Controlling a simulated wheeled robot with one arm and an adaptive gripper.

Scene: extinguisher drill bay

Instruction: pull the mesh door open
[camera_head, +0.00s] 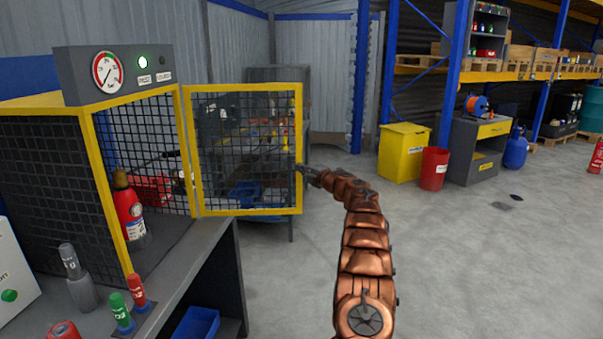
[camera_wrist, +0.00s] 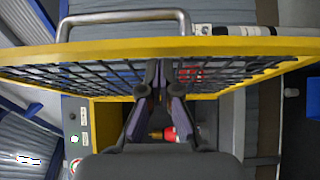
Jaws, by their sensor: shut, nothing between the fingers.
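The yellow-framed mesh door (camera_head: 243,212) stands swung open from the cage, hinged at its left edge. My gripper (camera_head: 306,171) is at the door's free right edge in the head view. In the wrist view the door's yellow frame (camera_wrist: 228,47) crosses the top, with a grey bar handle (camera_wrist: 122,17) beyond it. My gripper (camera_wrist: 167,72) shows there with its fingers shut and empty, in front of the mesh on the side away from the handle. I cannot tell whether the fingers touch the door.
A red extinguisher (camera_head: 128,208) stands in the open cage; it also shows in the wrist view (camera_wrist: 170,134). A gauge box (camera_head: 120,72) with a lit green lamp tops the cage. A yellow bin (camera_head: 401,153) and red bin (camera_head: 433,169) stand farther back.

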